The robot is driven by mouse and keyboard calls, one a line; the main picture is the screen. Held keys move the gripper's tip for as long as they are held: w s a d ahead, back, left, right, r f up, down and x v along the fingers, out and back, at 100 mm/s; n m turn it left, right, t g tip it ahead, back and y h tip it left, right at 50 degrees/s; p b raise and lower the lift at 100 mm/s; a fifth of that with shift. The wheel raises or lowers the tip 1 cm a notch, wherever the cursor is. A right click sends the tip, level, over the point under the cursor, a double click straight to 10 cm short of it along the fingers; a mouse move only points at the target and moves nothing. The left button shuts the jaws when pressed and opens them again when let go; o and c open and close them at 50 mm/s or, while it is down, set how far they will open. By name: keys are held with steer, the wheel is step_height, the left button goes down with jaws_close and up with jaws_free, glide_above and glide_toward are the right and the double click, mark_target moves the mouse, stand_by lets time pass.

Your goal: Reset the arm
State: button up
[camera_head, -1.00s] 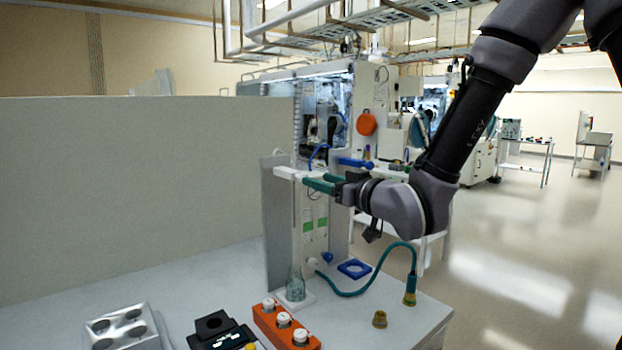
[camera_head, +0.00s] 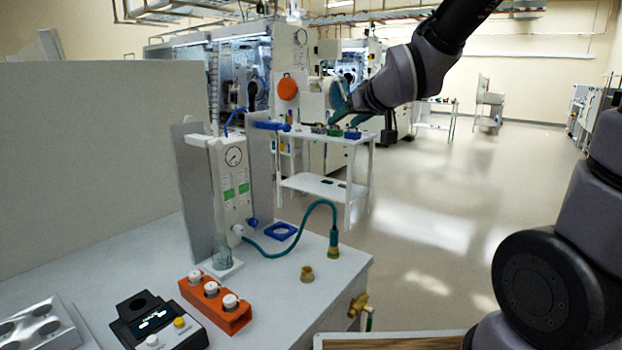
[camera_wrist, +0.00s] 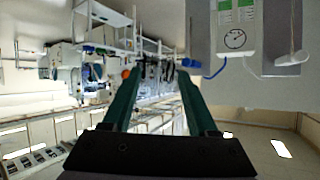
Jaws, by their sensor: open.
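My gripper (camera_head: 343,116) is raised in the upper middle of the head view, above and to the right of the bench and in front of the white side table. Its green fingers show apart in the wrist view (camera_wrist: 160,95), with nothing between them. My arm bends down to it from the top right. The gripper is clear of the white column with the round gauge (camera_head: 231,185) on the bench; that column shows at the top right of the wrist view (camera_wrist: 238,30).
On the bench (camera_head: 300,290) stand an orange rack with white-capped vials (camera_head: 215,305), a black device (camera_head: 155,322), a metal block with wells (camera_head: 40,328), a glass flask (camera_head: 221,252), a blue ring (camera_head: 281,231) and a green hose (camera_head: 290,245). Open floor lies right.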

steer(key=s+d+r+m+g+h, duration=0.3)
steer(key=s+d+m, duration=0.4)
steer(key=s+d, duration=1)
steer(key=shift+s+d+r+m+g, duration=0.15)
steer(key=shift+m+g, duration=0.25)
steer(key=shift+g, duration=0.3)
stand_by(0.4)
